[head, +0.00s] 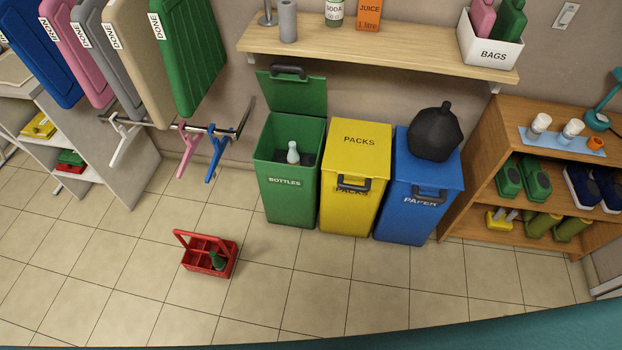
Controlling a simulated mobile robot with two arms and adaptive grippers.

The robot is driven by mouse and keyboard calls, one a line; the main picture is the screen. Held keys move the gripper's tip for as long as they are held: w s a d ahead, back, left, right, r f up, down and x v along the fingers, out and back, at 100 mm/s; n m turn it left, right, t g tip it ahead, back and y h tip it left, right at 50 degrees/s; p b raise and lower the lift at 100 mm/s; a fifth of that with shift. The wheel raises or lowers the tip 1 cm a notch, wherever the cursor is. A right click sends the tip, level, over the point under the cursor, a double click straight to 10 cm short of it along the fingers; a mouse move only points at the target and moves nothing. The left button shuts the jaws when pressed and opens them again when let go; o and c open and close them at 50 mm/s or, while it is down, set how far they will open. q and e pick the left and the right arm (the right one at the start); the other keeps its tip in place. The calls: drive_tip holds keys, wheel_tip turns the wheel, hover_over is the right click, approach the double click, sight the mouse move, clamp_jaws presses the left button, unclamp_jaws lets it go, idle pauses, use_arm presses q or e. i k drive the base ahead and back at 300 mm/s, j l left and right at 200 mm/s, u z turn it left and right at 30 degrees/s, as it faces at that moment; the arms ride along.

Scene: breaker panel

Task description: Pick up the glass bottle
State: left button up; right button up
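A small dark green bottle (217,261) stands in the red carrier (191,262) on the tiled floor, left of centre. Its lower part is hidden by the carrier's wall. A pale whitish bottle (293,153) is inside the open green bin marked BOTTLES (289,202). A bottle labelled SODA (335,13) stands on the wall shelf, its top cut off by the picture edge. I cannot tell from the picture which of these are glass. Neither of my grippers is in view.
A closed yellow PACKS bin (353,185) and a blue PAPER bin (405,210) with a black bag (434,134) on its lid stand right of the green bin. A wooden shelf unit (487,162) is at right. Floor around the carrier is clear.

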sight(219, 263)
drive_tip(key=u, duration=1)
